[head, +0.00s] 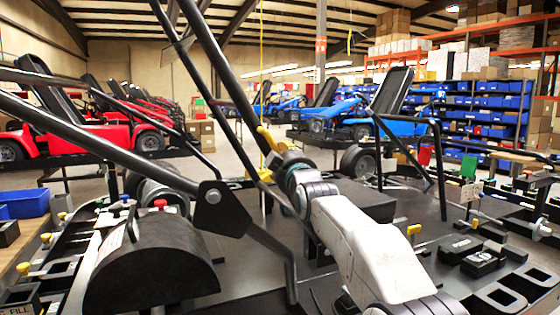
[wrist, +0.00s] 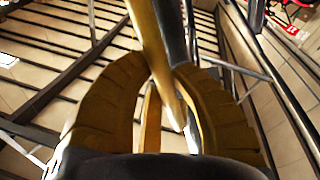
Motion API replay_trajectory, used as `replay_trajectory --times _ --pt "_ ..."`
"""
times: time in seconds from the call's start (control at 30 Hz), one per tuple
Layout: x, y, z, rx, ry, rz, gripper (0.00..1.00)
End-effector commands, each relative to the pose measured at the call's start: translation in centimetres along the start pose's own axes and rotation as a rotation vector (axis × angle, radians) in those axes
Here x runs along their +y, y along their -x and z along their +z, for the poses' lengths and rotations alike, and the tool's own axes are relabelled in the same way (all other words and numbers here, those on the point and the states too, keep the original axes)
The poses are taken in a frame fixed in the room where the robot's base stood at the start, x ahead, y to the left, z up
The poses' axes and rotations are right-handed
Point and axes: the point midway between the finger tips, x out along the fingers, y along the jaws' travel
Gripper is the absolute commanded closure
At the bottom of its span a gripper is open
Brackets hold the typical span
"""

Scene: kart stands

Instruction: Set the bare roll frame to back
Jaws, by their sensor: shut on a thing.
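The bare roll frame (head: 222,66) is made of black tubes that cross the left half of the head view and run out of its top edge. It stands tilted, and its full outline is cut off. A black bracket plate with a round bolt (head: 213,196) joins tubes at the lower left. My gripper (head: 267,143), with yellow fingers, is at a frame tube near the centre. In the wrist view, the curved fingers of my gripper (wrist: 167,92) close around a yellowish bar (wrist: 150,38) with a dark tube beside it. The exact contact is partly hidden.
A dark bench top (head: 350,228) lies below my arm, with clamps and black blocks (head: 478,263) at the right. A blue bin (head: 25,203) is at the left. Red karts (head: 85,130) and a blue kart (head: 372,128) stand behind. Blue-bin shelves are at the back right.

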Motion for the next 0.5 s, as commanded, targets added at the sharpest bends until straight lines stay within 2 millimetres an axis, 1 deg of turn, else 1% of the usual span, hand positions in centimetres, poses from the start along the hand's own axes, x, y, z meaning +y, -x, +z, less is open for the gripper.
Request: replay_trajectory --times 0.03,0.5 --pt "0.26 0.17 -0.02 0.005 0.01 0.007 1.0" --pt "-0.54 0.12 0.45 -0.004 0.024 -0.007 1.0"
